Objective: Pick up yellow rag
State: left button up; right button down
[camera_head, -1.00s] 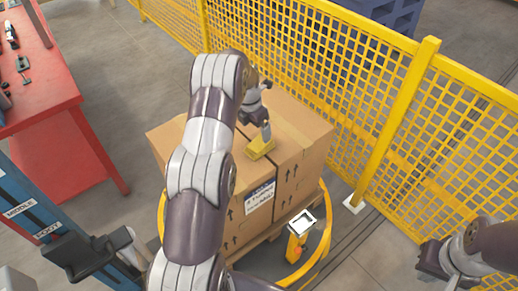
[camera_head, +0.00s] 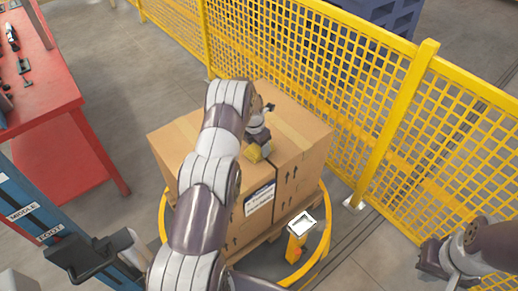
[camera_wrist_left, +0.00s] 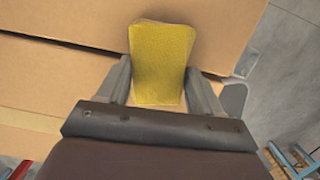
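My left gripper (camera_head: 259,143) is down at the rag. In the left wrist view the rag (camera_wrist_left: 161,62) stretches out between the two fingers (camera_wrist_left: 160,88), one on each side. The fingers stand wide apart, with the rag close to both; I cannot tell whether they touch it. My right gripper (camera_head: 430,262) is at the lower right, away from the box; its fingers are too unclear to read.
The box stands on a pallet inside a yellow ring (camera_head: 324,205). A yellow mesh fence (camera_head: 345,75) runs behind it and to the right. A red workbench (camera_head: 55,75) with tools stands at left. A small post with a white-framed panel (camera_head: 302,224) stands in front.

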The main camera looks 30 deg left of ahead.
pick_arm(q)
jog(key=r, duration=0.3)
jog(key=r+b, duration=0.1)
jog(key=shift+d+r, duration=0.25)
jog(key=shift+d, duration=0.15)
jog(key=s+d+r+b, duration=0.1)
jog(key=s+d+r, duration=0.2)
jog(key=d+r, duration=0.3)
jog(key=d, duration=0.4)
jog(key=shift+d+r, duration=0.25)
jog(key=shift+o, duration=0.6)
